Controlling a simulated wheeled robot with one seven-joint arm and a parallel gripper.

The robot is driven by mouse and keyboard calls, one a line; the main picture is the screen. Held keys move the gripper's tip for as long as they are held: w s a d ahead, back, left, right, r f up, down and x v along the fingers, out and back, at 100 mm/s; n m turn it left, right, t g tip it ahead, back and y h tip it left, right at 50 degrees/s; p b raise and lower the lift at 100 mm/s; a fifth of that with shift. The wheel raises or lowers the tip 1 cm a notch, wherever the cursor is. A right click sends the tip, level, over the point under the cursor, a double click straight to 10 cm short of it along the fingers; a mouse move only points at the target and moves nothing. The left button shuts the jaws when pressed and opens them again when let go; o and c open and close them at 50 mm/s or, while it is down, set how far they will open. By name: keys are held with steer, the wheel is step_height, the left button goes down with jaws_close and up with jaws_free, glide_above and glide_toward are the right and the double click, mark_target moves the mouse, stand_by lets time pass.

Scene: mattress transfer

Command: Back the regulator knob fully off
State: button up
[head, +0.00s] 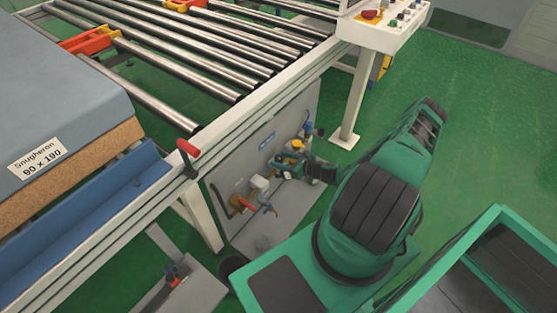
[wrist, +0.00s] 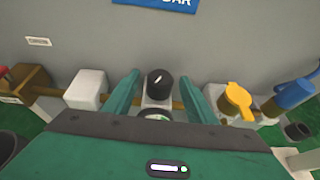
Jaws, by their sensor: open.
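The regulator knob (wrist: 160,80), a black round cap with a white mark, sits on a pale body on the grey panel in the wrist view. My gripper (wrist: 161,85) is open, with one green finger on each side of the knob. Gaps show between the knob and both fingers, so neither seems to touch it. A round gauge (wrist: 155,114) is partly visible just below the knob, cut off by my gripper's body. In the head view my gripper (head: 281,164) is at the panel, and I cannot make out the knob there.
A yellow handle (wrist: 238,97) and a blue part (wrist: 293,93) stand right of the knob. A white box (wrist: 87,90) and brass fitting (wrist: 30,80) stand left. The roller conveyor frame (head: 270,98) overhangs the panel (head: 245,150). Green floor (head: 480,110) is open at right.

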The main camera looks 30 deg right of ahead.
steer(key=shift+x, duration=1.05)
steer(key=c, duration=1)
steer(key=shift+d, duration=0.1)
steer(key=shift+c, duration=0.2)
steer(key=shift+n+y, duration=0.3)
steer(key=shift+n+g+y, duration=0.6)
steer(key=shift+n+y, duration=0.3)
steer(key=shift+d+n+g+y, duration=0.1)
steer(key=shift+n+g+y, duration=1.1)
steer(key=shift+n+y, duration=0.45)
